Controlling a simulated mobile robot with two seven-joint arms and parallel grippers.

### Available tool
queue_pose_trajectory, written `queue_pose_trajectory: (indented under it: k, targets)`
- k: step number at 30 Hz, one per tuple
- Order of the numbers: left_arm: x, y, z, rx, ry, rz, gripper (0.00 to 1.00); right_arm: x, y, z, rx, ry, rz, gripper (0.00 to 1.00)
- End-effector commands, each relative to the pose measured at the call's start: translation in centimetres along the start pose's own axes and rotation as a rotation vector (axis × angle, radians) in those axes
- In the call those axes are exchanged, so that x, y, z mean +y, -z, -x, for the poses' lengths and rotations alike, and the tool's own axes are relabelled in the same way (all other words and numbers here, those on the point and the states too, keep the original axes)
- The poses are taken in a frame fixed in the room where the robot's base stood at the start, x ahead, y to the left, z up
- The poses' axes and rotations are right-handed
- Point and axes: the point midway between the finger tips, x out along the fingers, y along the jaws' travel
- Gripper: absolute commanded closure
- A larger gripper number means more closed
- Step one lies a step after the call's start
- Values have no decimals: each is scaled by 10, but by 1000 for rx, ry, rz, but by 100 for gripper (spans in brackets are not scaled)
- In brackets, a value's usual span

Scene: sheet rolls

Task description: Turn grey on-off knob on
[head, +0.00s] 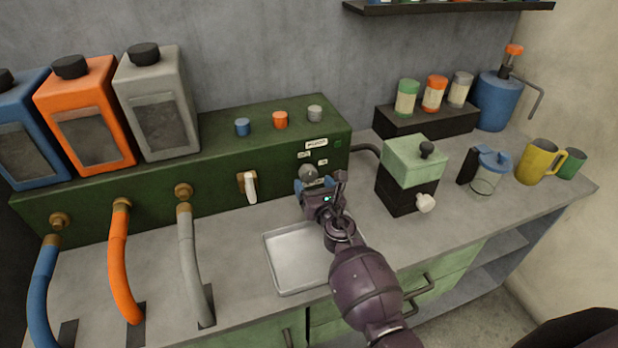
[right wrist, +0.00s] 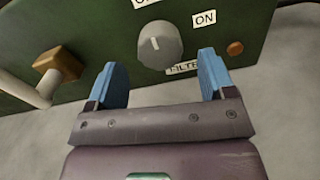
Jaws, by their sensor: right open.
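The grey on-off knob (head: 308,173) is on the front of the green machine, partly hidden by my right gripper (head: 316,187). In the right wrist view the knob (right wrist: 160,44) is round, with a short pale mark on its face. An "ON" label is to its upper right, and a cut-off label is above it. My right gripper (right wrist: 160,82) is open, its blue fingers spread wide below the knob, one toward each side. Nothing is between the fingers. My left gripper is not in view.
A white lever on a wooden mount (head: 249,187) is left of the knob. An orange-brown round button (right wrist: 235,48) is right of it. A metal tray (head: 283,285) lies below on the counter. A green and black grinder-like box (head: 411,162) stands close at right.

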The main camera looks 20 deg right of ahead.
Motion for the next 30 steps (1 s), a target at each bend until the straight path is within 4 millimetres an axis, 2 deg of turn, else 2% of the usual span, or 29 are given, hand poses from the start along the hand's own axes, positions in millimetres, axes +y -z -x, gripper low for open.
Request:
queue_pose_trajectory:
  k: [3, 9, 22, 30]
  targets:
    - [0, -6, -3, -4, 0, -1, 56, 0, 2, -17, 1, 0, -1, 24]
    - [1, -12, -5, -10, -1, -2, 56, 0, 1, -34, 0, 1, -1, 24]
    - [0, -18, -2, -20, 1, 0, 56, 0, 0, -40, 0, 1, -1, 24]
    - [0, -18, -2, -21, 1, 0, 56, 0, 0, -39, 0, 1, -1, 65]
